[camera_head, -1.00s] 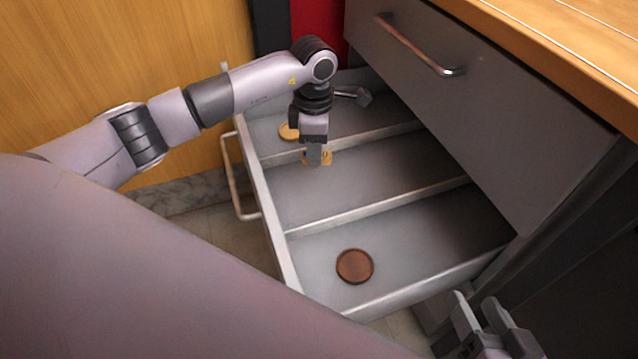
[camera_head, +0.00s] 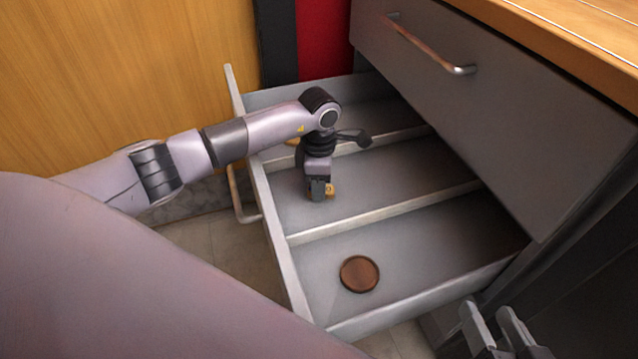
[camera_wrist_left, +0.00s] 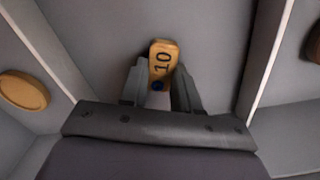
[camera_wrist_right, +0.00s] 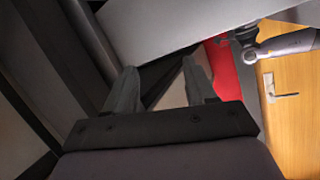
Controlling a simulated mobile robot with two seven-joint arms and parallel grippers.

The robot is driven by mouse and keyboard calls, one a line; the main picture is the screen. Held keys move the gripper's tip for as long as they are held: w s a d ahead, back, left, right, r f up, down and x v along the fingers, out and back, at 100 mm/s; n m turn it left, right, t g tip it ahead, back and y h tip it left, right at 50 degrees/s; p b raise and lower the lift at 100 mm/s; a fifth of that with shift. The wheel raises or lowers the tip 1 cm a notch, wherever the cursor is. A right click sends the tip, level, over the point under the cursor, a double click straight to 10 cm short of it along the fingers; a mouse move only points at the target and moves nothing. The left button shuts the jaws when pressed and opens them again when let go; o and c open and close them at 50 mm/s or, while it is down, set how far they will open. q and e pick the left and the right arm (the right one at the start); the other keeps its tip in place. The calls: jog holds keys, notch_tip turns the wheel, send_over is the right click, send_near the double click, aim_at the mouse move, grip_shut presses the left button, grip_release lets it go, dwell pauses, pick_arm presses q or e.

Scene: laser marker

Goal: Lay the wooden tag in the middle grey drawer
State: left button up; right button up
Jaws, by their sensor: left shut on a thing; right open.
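The wooden tag (camera_head: 330,190) is a small light-wood piece marked "10", with a dark spot at one end in the left wrist view (camera_wrist_left: 162,58). My left gripper (camera_head: 320,192) is shut on it, down inside the middle compartment of the open grey drawer (camera_head: 430,243). I cannot tell whether the tag touches the drawer floor. Two low dividers split the drawer into three compartments. My right gripper (camera_head: 486,314) is open and empty at the lower right, outside the drawer; its spread fingers show in the right wrist view (camera_wrist_right: 160,72).
A dark brown round disc (camera_head: 359,273) lies in the near compartment. A light wooden disc (camera_wrist_left: 22,90) lies in the far compartment, mostly hidden by my arm in the head view. A closed grey drawer (camera_head: 500,110) with a bar handle overhangs the open one. The middle compartment's right part is clear.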

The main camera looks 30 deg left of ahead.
pick_arm(q)
jog(key=shift+f, duration=0.2)
jog(key=o, duration=1)
jog(key=shift+r, duration=0.15)
notch_tip(320, 180, up, 12)
jog(key=p, duration=0.4)
jog(key=shift+r, duration=0.1)
